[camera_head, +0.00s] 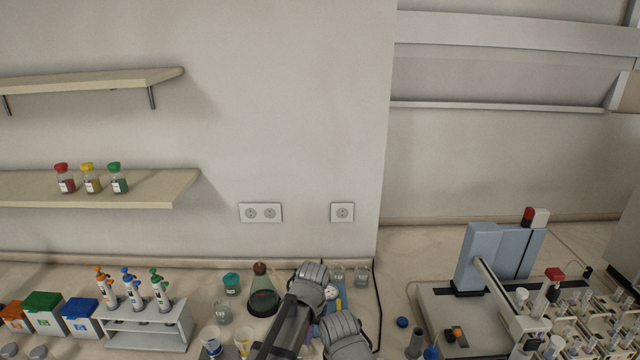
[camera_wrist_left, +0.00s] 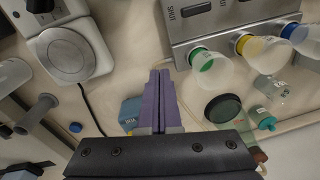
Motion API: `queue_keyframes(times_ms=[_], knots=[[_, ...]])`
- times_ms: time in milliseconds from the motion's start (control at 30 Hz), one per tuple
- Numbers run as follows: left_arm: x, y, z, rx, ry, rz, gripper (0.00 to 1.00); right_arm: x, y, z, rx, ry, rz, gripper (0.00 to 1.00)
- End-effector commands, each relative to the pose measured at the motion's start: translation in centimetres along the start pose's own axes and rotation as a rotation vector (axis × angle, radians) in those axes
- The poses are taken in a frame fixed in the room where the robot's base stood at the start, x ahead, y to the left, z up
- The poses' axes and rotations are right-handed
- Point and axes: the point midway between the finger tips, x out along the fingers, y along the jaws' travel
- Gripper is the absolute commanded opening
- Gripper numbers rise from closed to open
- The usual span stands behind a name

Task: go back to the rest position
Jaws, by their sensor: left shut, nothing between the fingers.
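My left arm's grey joints and dark link rise from the bottom middle of the head view, in front of the bench glassware; its fingertips cannot be made out there. In the left wrist view my left gripper (camera_wrist_left: 160,75) shows two purple fingers pressed together, with nothing between them. My right gripper is in neither view.
A conical flask (camera_head: 264,298) and a teal-capped bottle (camera_head: 232,284) stand left of my arm. A pipette stand (camera_head: 150,325) is farther left. A blue and white instrument (camera_head: 485,255) stands at the right. Shelves hang on the left wall.

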Motion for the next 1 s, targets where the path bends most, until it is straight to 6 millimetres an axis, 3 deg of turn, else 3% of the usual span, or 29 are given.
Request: queue_keyframes(times_ms=[33,100,300,400,1000], knots=[[1.4,-0.3,4.1,0.032,0.007,-0.017,0.00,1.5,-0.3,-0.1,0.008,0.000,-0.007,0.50],[2.1,-0.8,7.0,0.073,0.015,-0.040,0.00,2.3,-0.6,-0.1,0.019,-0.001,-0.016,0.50],[3.6,-0.4,13.7,0.150,-0.028,-0.035,0.00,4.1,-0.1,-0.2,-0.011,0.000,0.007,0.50],[3.9,-0.2,15.4,0.169,-0.049,-0.026,0.00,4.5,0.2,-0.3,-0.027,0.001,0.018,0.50],[3.8,0.4,15.8,0.169,-0.076,-0.004,0.00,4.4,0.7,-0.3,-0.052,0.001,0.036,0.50]])
